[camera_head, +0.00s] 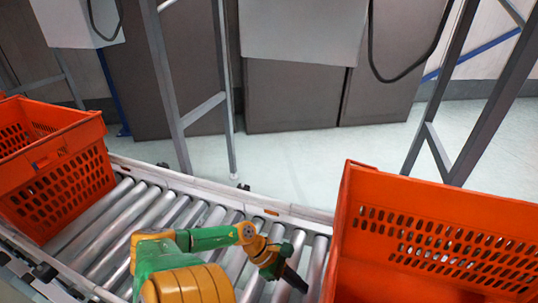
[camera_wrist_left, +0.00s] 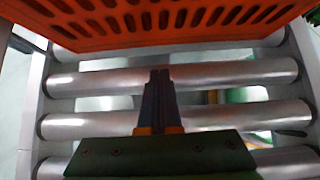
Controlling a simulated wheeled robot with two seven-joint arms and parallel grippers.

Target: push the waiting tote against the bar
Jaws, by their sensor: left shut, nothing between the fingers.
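An orange slotted tote (camera_head: 360,270) sits at the right end of the roller conveyor, cut off by the picture's edge. A second orange tote (camera_head: 65,195) stands on the rollers at the left. My left gripper (camera_head: 293,279) is low over the rollers between them, close to the left side of the right tote. In the left wrist view my left gripper (camera_wrist_left: 160,75) is shut and empty, its tips pointing at a tote's slotted wall (camera_wrist_left: 160,25). Whether the tips touch it I cannot tell. No bar can be made out. My right gripper is not in view.
The roller conveyor (camera_head: 120,215) has a pale side rail (camera_head: 200,185) along its far edge. The rollers between the totes are bare apart from my left arm. Grey metal frame legs (camera_head: 165,80) stand on the floor behind the conveyor, with dark panels (camera_head: 295,95) beyond.

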